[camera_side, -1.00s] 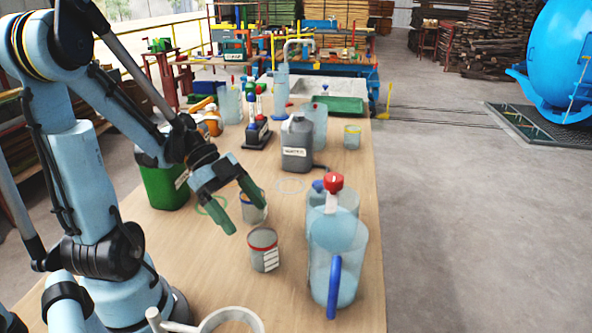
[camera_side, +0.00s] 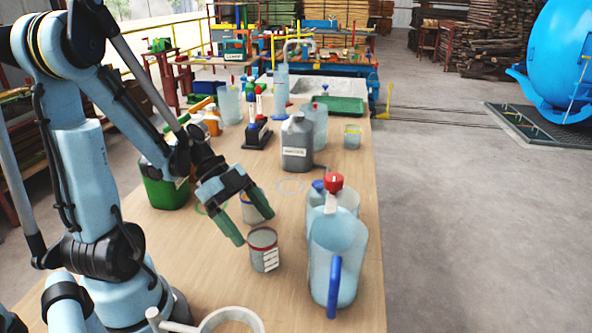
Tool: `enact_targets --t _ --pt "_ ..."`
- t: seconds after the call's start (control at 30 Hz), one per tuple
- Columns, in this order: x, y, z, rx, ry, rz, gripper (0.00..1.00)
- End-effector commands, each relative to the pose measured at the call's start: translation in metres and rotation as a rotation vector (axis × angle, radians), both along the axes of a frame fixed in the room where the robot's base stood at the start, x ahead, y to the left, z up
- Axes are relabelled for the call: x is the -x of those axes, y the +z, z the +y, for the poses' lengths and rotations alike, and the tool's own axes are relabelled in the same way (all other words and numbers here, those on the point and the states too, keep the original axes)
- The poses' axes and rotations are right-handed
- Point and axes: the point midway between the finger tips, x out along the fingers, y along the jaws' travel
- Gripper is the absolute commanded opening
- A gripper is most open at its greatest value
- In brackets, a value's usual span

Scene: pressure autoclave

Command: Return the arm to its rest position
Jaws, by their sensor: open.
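My gripper (camera_side: 256,229) has two green fingers spread apart with nothing between them. It hangs over the bench at the left, tilted down toward the lower right. Its fingertips appear just left of and above a red-rimmed grey cup (camera_side: 264,250). A blue-rimmed cup (camera_side: 254,209) is partly hidden behind the fingers. I cannot tell how high the fingertips are above the wooden bench (camera_side: 190,265).
A large clear jug (camera_side: 338,250) with a blue handle stands right of the cups. A grey canister (camera_side: 297,145) and green jerrycan (camera_side: 160,190) stand further back. A white ring holder (camera_side: 230,318) is at the near edge. The bench's right strip is narrow.

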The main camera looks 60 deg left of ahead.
Motion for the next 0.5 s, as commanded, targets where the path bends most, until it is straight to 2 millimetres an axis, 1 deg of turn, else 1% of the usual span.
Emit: enact_targets --t 0.1,0.3,0.47,0.5 --pt "-0.004 -0.011 -0.01 0.001 -0.004 -0.001 0.87" --pt "-0.01 -0.025 -0.023 0.0 -0.002 -0.001 0.87" --pt "-0.012 -0.034 -0.03 0.0 0.0 0.0 0.87" --pt "-0.012 -0.031 -0.029 -0.001 0.001 -0.001 0.87"
